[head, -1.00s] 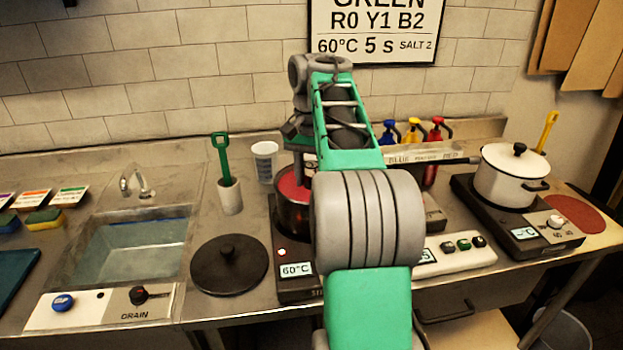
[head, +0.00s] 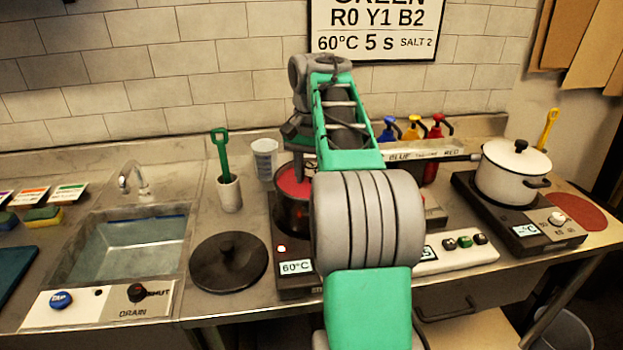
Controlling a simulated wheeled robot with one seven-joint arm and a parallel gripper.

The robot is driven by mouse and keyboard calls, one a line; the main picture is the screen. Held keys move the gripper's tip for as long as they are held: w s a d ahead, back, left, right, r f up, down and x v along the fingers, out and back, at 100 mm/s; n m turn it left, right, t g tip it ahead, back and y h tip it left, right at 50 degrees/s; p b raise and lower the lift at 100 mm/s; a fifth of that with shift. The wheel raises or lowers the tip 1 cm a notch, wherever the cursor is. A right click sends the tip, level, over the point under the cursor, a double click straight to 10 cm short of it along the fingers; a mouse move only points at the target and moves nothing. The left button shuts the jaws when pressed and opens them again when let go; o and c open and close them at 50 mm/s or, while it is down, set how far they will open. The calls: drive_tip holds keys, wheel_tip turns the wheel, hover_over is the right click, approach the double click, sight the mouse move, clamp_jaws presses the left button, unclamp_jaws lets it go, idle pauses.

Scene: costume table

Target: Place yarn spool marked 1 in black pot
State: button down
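The dark pot (head: 290,216) stands on the left hot plate with red liquid (head: 292,183) in it. It is uncovered, and my arm hides its right side. My gripper (head: 301,163) points down over the pot, at the far end of my arm. Only part of it shows, and I cannot tell whether its fingers are open or shut. I cannot make out the yarn spool marked 1 anywhere, in the gripper or in the pot.
A black lid (head: 228,262) lies left of the hot plate (head: 296,268), which reads 60°C. A cup with a green-handled tool (head: 229,190) and a clear beaker (head: 264,158) stand behind. A sink (head: 130,245) is left. A lidded white pot (head: 512,172) stands right.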

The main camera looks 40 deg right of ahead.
sight(312, 165)
drive_tip(key=shift+c, duration=1.9)
unclamp_jaws()
wheel_tip(312, 165, up, 7)
drive_tip(key=p, duration=0.6)
drive_tip(key=shift+p, duration=0.4)
